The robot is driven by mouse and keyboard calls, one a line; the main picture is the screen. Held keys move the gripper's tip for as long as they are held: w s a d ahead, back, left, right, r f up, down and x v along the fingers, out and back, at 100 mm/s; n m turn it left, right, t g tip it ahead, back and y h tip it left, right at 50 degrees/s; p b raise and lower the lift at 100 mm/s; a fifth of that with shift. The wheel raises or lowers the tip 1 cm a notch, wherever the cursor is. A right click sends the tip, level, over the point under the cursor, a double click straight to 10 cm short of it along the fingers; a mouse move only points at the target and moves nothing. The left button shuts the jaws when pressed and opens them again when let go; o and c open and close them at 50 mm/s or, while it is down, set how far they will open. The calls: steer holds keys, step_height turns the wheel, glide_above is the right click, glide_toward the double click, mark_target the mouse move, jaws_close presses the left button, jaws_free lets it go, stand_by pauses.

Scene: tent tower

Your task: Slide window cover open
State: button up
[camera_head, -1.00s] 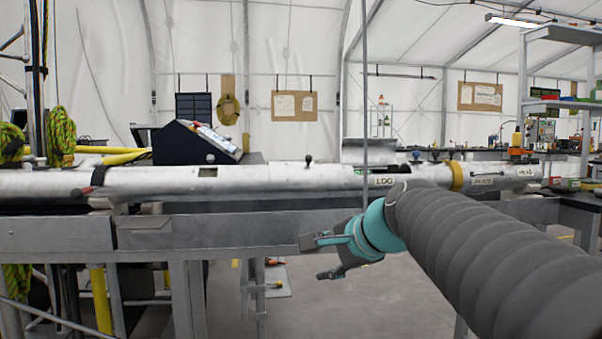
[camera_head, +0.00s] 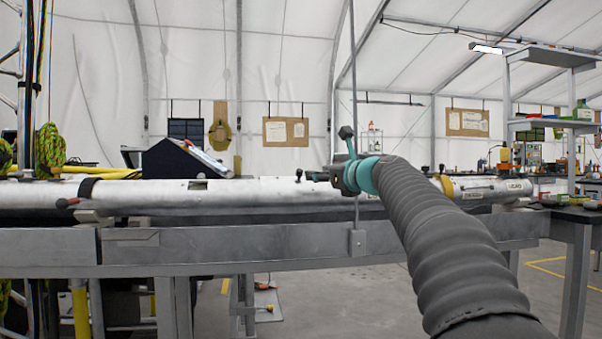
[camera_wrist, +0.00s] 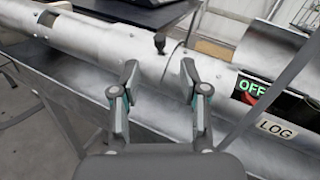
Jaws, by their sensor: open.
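A long silver tube (camera_head: 150,194) lies across the bench. A small black knob (camera_head: 298,175) stands up from its top; it also shows in the wrist view (camera_wrist: 160,42). I take the silver sleeve around the knob (camera_wrist: 145,62) to be the window cover, but its edges are unclear. To its right in the wrist view, an opening shows a green OFF sign (camera_wrist: 252,87), with a LOG label (camera_wrist: 276,129) below. My gripper (camera_head: 332,155) is open and empty, over the tube right of the knob. In the wrist view its fingertips (camera_wrist: 159,78) stand apart, the knob beyond them.
A metal bench (camera_head: 200,248) runs under the tube. A thin upright pole (camera_head: 354,90) stands close to my gripper. A dark sloped console (camera_head: 185,160) sits behind the tube at left.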

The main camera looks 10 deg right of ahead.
mark_target(302, 171)
steer(key=p+x, duration=0.1)
steer(key=x, duration=0.8)
steer(key=shift+p, duration=0.4)
jaws_close()
